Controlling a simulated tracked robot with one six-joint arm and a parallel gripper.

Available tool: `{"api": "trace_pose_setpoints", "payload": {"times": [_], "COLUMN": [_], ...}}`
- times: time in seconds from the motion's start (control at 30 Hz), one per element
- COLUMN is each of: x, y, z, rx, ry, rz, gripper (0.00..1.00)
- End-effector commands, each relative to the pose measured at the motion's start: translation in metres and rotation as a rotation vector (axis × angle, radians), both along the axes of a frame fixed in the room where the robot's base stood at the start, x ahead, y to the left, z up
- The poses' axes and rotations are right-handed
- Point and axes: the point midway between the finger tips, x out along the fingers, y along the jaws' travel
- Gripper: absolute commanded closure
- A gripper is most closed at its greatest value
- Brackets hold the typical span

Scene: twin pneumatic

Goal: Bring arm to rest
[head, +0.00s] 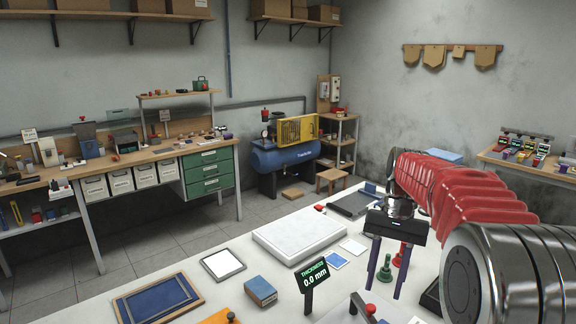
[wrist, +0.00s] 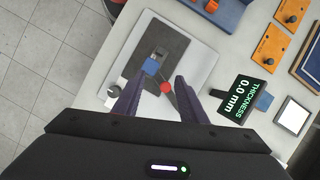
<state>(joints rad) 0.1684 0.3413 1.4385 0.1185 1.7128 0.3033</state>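My gripper (head: 384,291) hangs above the right part of the white table in the head view, with its two dark fingers pointing down. My arm, in a red sleeve, reaches in from the right edge. In the wrist view the fingers of my gripper (wrist: 162,77) stand well apart with nothing held between them. Beyond the fingertips lies a pale plate (wrist: 150,32) with a dark device on it, which has a small blue block (wrist: 151,66) and a red knob (wrist: 166,88). The fingers partly hide this device.
A thickness display (head: 315,287) reading 0.0 mm stands left of my gripper. Green and red pieces (head: 385,268) stand close by the fingers. A white slab (head: 298,236), a blue box (head: 261,291) and a blue tray (head: 158,301) lie on the table. A compressor (head: 284,158) stands behind.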

Motion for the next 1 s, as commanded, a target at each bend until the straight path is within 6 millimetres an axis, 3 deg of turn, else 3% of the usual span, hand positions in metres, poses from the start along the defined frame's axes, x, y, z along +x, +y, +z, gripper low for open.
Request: {"api": "trace_pose_setpoints", "payload": {"times": [0.47, 1.0], "x": [-0.027, -0.092], "y": [0.012, 0.032], "z": [0.015, 0.028], "rx": [-0.024, -0.083], "ry": [-0.113, -0.366], "rz": [0.052, 0.178], "gripper": [0.62, 0.62]}}
